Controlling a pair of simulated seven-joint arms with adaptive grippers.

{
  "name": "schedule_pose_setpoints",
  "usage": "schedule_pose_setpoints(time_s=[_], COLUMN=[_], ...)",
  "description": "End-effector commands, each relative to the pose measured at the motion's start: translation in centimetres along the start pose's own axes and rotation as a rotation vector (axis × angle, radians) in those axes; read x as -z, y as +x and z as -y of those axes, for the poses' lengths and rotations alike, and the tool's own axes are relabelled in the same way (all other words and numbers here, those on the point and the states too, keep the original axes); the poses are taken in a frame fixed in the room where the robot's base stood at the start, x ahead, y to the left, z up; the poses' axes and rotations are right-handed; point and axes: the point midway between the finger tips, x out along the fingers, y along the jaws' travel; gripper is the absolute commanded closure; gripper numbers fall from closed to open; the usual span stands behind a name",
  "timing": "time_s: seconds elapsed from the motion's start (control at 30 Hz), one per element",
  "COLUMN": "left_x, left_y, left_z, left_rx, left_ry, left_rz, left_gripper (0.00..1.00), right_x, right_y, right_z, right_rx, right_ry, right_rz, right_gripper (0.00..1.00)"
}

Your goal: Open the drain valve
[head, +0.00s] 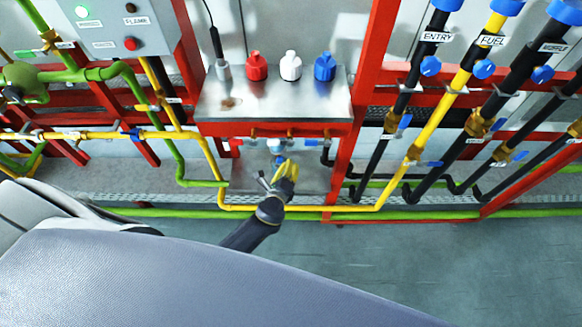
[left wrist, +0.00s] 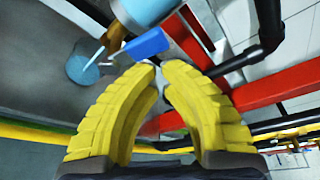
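The drain valve shows in the left wrist view as a blue lever handle (left wrist: 147,45) under a light-blue pipe end (left wrist: 146,10). In the head view a small light-blue fitting (head: 275,143) hangs below the steel shelf, partly hidden by my gripper. My left gripper (head: 289,164) is just in front of it. In the left wrist view its two yellow fingers (left wrist: 159,66) curve inward, tips almost together with nothing between them. The blue handle lies just beyond the tips; contact cannot be told. My right gripper is not in view.
A steel shelf (head: 240,105) above holds a red bottle (head: 256,68), a white bottle (head: 290,68) and a blue bottle (head: 324,68). Yellow pipe (head: 290,208) and red frame posts (head: 340,185) surround the spot. Labelled pipes stand at right. The front floor (head: 430,260) is clear.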

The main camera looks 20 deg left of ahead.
Motion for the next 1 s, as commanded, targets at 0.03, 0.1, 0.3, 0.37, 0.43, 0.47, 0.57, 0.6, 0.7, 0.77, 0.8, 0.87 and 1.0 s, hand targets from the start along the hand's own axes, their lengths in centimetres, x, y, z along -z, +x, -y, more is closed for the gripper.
schedule_pose_setpoints(time_s=[0.03, 0.1, 0.3, 0.37, 0.43, 0.47, 0.57, 0.6, 0.7, 0.77, 0.8, 0.87, 1.0], left_x=[-0.1, 0.0, 1.2, 1.9, 2.7, 3.0, 3.4, 3.4, 3.4, 3.4, 3.5, 3.5, 3.5], left_y=[0.1, 0.1, 0.5, 0.7, 1.0, 1.1, -0.2, -0.9, -2.6, -3.5, -4.2, -5.1, -6.9], left_z=[0.0, 0.1, 0.6, 0.9, 1.2, 1.4, 1.1, 1.1, 0.9, 0.8, 0.7, 0.6, 0.3], left_rx=[0.001, 0.001, 0.0, 0.0, -0.002, -0.002, -0.005, -0.004, -0.004, -0.003, -0.004, -0.003, -0.003], left_ry=[0.001, 0.001, -0.001, -0.003, -0.001, -0.002, 0.0, -0.001, -0.001, -0.001, -0.001, -0.001, -0.001], left_rz=[0.002, 0.001, 0.001, 0.001, 0.002, 0.003, 0.003, 0.003, 0.002, 0.003, 0.002, 0.003, 0.003], left_gripper=[1.0, 1.0, 1.0, 1.0, 1.0, 1.0, 1.0, 1.0, 1.0, 1.0, 1.0, 1.0, 1.0], right_x=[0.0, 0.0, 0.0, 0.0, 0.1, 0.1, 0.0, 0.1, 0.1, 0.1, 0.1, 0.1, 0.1], right_y=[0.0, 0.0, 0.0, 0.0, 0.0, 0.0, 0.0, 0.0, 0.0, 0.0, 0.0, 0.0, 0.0], right_z=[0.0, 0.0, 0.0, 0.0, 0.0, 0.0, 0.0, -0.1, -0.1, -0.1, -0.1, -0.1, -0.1], right_rx=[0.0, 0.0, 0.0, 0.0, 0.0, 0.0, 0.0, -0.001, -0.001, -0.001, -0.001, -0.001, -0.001], right_ry=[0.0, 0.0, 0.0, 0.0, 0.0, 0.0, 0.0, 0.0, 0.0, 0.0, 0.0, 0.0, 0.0], right_rz=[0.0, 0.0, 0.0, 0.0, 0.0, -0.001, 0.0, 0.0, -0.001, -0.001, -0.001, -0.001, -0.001], right_gripper=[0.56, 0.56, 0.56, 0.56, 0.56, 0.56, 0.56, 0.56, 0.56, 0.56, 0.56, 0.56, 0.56])
